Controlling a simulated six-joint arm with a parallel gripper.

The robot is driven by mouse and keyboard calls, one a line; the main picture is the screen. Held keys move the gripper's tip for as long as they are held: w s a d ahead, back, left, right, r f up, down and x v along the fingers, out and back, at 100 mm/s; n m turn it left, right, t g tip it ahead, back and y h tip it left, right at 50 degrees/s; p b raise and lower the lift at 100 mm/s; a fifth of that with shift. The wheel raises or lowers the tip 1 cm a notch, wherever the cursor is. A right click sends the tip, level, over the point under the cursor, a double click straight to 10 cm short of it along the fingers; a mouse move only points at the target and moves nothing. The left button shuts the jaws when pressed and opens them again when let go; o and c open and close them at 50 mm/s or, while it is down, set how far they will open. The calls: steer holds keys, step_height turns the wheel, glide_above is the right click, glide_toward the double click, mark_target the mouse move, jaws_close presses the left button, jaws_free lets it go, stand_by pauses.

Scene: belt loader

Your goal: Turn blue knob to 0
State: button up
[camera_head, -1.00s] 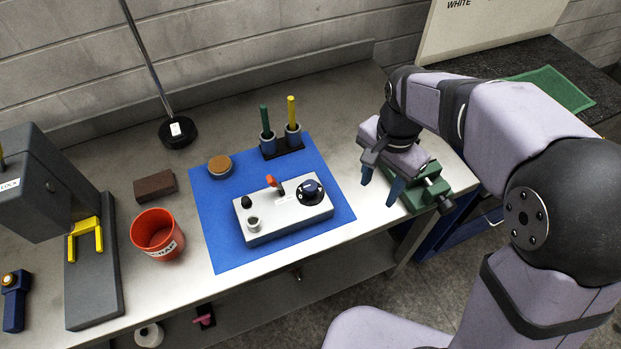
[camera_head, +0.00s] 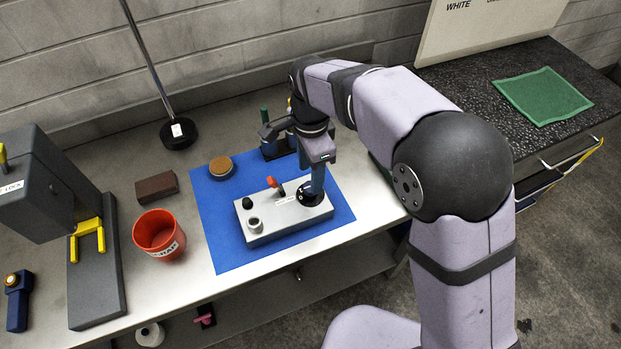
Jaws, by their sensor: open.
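The blue knob sits on a black round dial (camera_head: 307,197) at the right end of a light grey control box (camera_head: 270,222). The knob itself is mostly hidden behind my gripper, so its setting cannot be read. The box also carries an orange-red toggle lever (camera_head: 272,182), a black knob (camera_head: 247,203) and a pale round knob (camera_head: 254,224). My gripper (camera_head: 316,190) points down with its blue fingers over the dial. The fingers are open; whether they touch the knob cannot be told.
The box lies on a blue mat (camera_head: 215,240). A holder with pens (camera_head: 272,150) stands close behind my gripper. A round brown-topped tin (camera_head: 221,167), a brown block (camera_head: 156,187) and a red bucket (camera_head: 158,236) stand to the left. The mat's front is clear.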

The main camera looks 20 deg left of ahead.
steer(key=shift+f+p, duration=0.5)
steer(key=shift+f, duration=1.65)
steer(key=c, duration=1.1)
